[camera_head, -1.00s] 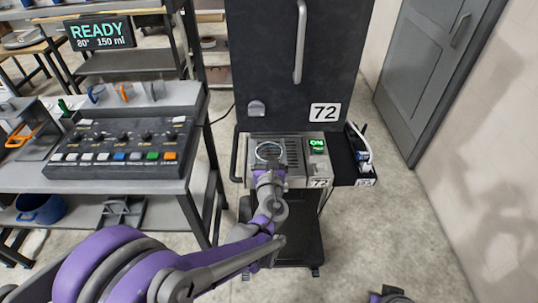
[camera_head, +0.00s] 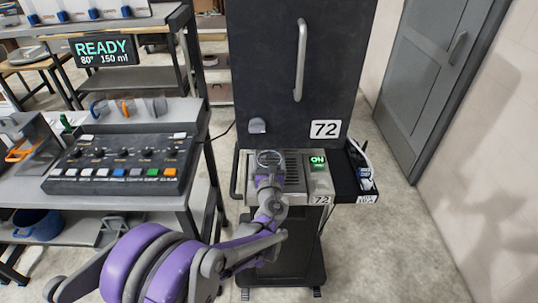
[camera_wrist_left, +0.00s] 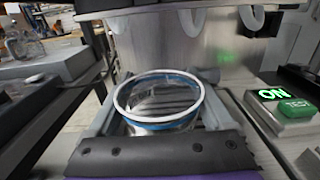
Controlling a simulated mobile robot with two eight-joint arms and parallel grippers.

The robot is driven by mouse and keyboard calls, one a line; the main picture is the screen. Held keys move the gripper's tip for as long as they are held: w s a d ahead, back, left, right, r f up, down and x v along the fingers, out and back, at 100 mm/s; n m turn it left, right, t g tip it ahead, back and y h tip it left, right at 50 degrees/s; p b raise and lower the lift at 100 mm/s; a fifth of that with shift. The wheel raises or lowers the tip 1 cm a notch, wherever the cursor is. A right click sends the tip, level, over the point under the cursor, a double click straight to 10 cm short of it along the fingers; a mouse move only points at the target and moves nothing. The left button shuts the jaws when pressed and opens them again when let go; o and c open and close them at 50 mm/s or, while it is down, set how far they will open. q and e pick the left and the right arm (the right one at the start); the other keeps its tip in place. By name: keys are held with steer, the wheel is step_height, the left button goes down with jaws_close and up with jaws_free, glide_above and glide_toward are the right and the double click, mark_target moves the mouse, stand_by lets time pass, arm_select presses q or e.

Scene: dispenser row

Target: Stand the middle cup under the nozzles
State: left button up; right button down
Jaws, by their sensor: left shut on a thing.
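My left gripper (camera_head: 269,180) is shut on a clear round cup (camera_wrist_left: 160,103) with a pale rim and a blue band. In the head view the cup (camera_head: 270,159) is over the slotted grille (camera_head: 292,166) of the dark machine marked 72. In the wrist view the cup looks upright between the fingers, in front of a metal housing (camera_wrist_left: 215,45) with pale spout-like parts (camera_wrist_left: 258,20) at its top. I cannot tell whether the cup's base touches the grille. My right gripper is not in view.
A green-lit ON button (camera_head: 317,161) is right of the grille. A dark side tray (camera_head: 355,182) hangs at the machine's right. A bench with a control panel (camera_head: 125,163) stands left; behind the panel are blue, orange and grey handled items. Open floor lies right.

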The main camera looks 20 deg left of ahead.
arm_select(q)
steer(key=shift+f+b, duration=0.4)
steer(key=shift+f, duration=0.25)
steer(key=o, duration=1.1)
steer(key=b+v, duration=0.1)
steer(key=v, duration=0.9)
steer(key=shift+s+d+r, duration=0.1)
steer(key=shift+s, duration=0.3)
